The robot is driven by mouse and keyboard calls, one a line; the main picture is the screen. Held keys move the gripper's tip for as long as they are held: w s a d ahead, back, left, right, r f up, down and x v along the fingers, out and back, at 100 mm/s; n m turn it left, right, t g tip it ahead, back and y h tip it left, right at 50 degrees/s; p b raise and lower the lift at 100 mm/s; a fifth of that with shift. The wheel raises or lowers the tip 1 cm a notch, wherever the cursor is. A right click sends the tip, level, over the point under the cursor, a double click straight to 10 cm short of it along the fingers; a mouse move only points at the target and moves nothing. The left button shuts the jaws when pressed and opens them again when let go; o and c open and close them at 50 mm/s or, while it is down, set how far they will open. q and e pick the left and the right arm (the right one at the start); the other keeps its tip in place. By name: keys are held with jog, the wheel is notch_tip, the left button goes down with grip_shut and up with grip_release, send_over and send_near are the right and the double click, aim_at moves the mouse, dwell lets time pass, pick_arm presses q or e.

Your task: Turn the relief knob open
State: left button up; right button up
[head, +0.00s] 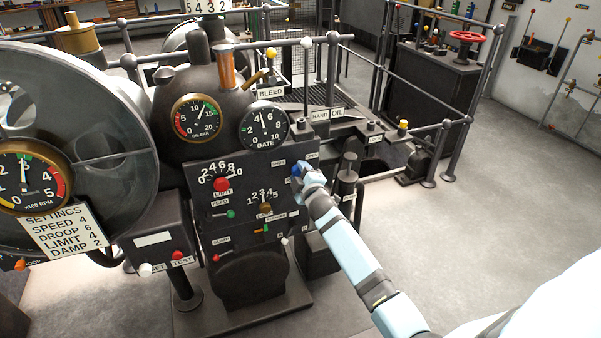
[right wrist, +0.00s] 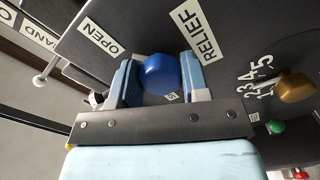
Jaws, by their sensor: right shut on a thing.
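The relief knob is a blue round knob (right wrist: 163,74) on the dark panel, between a white OPEN label (right wrist: 100,37) and a white RELIEF label (right wrist: 196,34). My right gripper (right wrist: 160,82) is shut on it, with one blue-grey finger on each side of the knob. In the head view the relief knob (head: 295,170) shows as a small blue spot at the panel's upper right, partly hidden by my right gripper (head: 302,174). Which way the knob is turned cannot be told. My left gripper is out of view.
A gate gauge (head: 264,126) sits above. A large flywheel (head: 125,110) stands at left. Open floor (head: 450,220) lies to the right.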

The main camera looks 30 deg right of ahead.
jog(key=shift+m, duration=0.5)
jog(key=o, duration=0.9)
jog(key=shift+c, duration=0.2)
pick_arm(q)
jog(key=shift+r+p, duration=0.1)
jog(key=shift+p, duration=0.45)
pick_arm(e)
jog(key=v, duration=1.3)
jog(key=shift+s, duration=0.4)
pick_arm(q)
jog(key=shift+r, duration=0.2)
pick_arm(e)
jog(key=shift+a+f, duration=0.1)
